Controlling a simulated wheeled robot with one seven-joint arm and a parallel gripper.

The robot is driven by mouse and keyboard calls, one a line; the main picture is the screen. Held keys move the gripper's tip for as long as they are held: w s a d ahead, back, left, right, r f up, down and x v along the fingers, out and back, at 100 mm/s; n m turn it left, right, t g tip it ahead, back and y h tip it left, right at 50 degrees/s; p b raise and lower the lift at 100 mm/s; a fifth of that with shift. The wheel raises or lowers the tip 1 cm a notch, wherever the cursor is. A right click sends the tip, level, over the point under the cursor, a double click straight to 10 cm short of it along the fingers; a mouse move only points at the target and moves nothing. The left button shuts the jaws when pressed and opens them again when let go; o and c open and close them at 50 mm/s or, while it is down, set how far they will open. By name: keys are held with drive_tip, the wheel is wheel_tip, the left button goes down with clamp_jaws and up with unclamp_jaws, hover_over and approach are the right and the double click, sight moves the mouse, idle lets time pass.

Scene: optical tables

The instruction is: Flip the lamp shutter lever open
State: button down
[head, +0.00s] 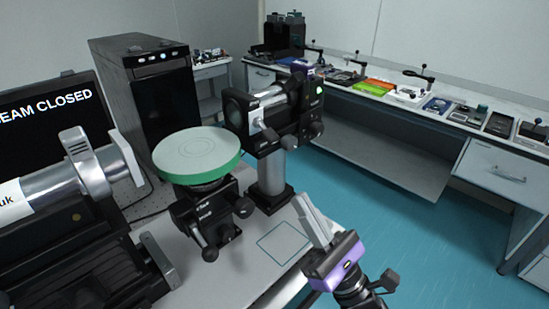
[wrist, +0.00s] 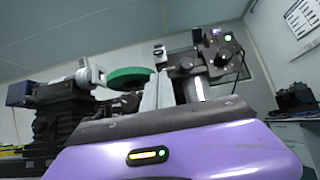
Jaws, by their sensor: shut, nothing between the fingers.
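A silver lamp-like tube (head: 52,190) with a ribbed grey collar (head: 82,158) and a pale flat plate (head: 127,158) at its end lies at the left in the head view. The collar and plate also show small at the left in the wrist view, on the silver housing (wrist: 86,74). I cannot tell which part is the shutter lever. A monitor (head: 45,120) behind the tube reads "BEAM CLOSED", its first letter cut off. My gripper (head: 303,204) is shut and empty at the lower right, by the platform's right edge, well apart from the tube.
A green-rimmed round stage (head: 197,152) and a post-mounted optical unit (head: 275,118) stand between tube and gripper. A black tower (head: 148,90) stands behind. A square outline (head: 284,243) marks bare platform. A long bench (head: 470,145) with several instruments lines the right; blue floor is clear.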

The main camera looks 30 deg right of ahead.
sight(270, 136)
idle(0.3)
drive_tip(key=p+x, duration=0.4)
drive_tip(key=x, duration=0.6)
drive_tip(key=shift+r+p, duration=0.15)
drive_tip(key=shift+p, duration=0.2)
drive_tip(key=shift+s+d+p, duration=0.1)
drive_tip(key=shift+s+p, duration=0.1)
drive_tip(key=shift+p, duration=0.45)
drive_tip(key=shift+r+g, duration=0.1)
drive_tip(key=shift+g, duration=0.2)
